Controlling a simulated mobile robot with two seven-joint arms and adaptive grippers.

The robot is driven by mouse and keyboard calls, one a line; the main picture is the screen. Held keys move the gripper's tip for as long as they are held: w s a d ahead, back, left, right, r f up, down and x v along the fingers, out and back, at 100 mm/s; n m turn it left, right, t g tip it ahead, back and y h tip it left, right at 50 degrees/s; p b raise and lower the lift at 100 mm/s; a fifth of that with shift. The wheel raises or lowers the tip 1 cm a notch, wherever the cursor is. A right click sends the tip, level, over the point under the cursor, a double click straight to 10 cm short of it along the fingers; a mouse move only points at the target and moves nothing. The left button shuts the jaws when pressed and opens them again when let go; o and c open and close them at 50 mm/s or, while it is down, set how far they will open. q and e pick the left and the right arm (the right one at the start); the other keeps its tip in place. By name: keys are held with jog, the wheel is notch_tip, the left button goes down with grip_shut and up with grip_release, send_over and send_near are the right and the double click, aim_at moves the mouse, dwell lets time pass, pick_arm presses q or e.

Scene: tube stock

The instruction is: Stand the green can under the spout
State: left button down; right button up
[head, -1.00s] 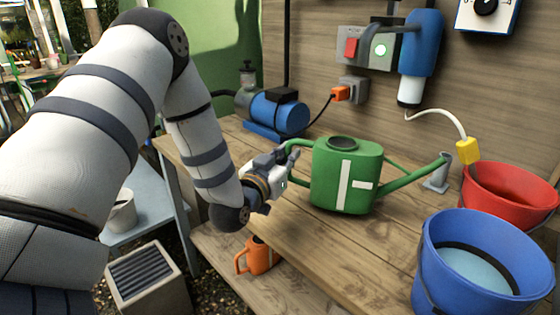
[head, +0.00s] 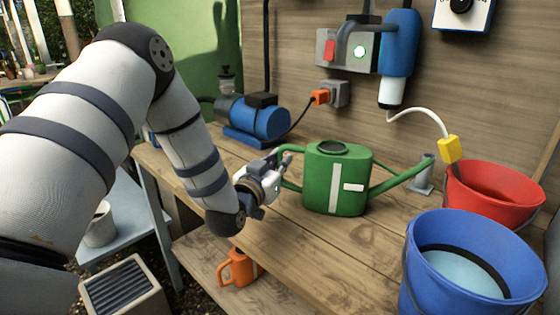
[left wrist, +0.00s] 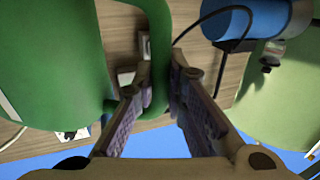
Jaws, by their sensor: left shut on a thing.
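The green can (head: 322,190) has a white stripe mark and a long spout pointing right. It looks upright on the wooden bench; whether its base touches the wood is hard to tell. My left gripper (head: 283,163) is shut on its rear handle, at the can's left side. In the left wrist view the green handle (left wrist: 159,45) runs between the two fingers (left wrist: 160,80), with the can's body (left wrist: 55,60) at the left. My right gripper is out of view.
A red bucket (head: 452,190) and a blue bucket (head: 410,275) stand at the right. A blue pump (head: 262,122) is behind the can. A small grey stand (head: 424,177) is by the can's spout tip. An orange mug (head: 237,270) sits on the lower shelf.

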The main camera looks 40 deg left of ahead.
pick_arm(q)
jog(key=shift+f, duration=0.2)
jog(key=c, duration=1.6)
grip_release()
jog(key=shift+o, duration=0.2)
jog(key=shift+s+f, duration=0.1)
jog(key=shift+s, duration=0.05)
jog(key=v, duration=1.1)
jog(key=shift+s, duration=0.35)
jog(key=shift+d, duration=0.1)
